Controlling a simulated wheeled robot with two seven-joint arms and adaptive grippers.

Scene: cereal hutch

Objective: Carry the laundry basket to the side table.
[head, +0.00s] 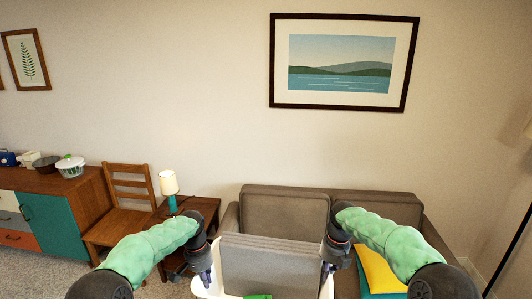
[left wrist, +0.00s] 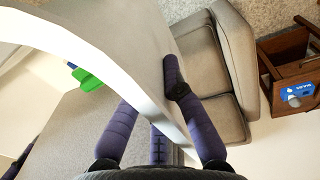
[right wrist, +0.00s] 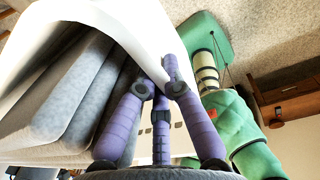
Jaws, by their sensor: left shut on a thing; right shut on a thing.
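The white laundry basket (head: 200,290) is at the bottom centre of the head view, with grey folded cloth (head: 268,265) standing in it and a bit of green at the front. My left gripper (head: 206,280) is shut on its left rim; the white rim (left wrist: 100,35) runs between the purple fingers in the left wrist view. My right gripper (head: 326,272) is shut on the right rim, also seen as a white band (right wrist: 135,18) in the right wrist view. The basket's underside is hidden. The brown side table (head: 207,206) stands beyond, left of the sofa, bearing a lamp (head: 170,188).
A grey sofa (head: 285,205) with a yellow cushion (head: 378,272) is behind and right of the basket. A wooden chair (head: 125,200) and a sideboard (head: 50,205) stand at left. Carpet (head: 35,265) is clear at lower left. The table top right of the lamp looks bare.

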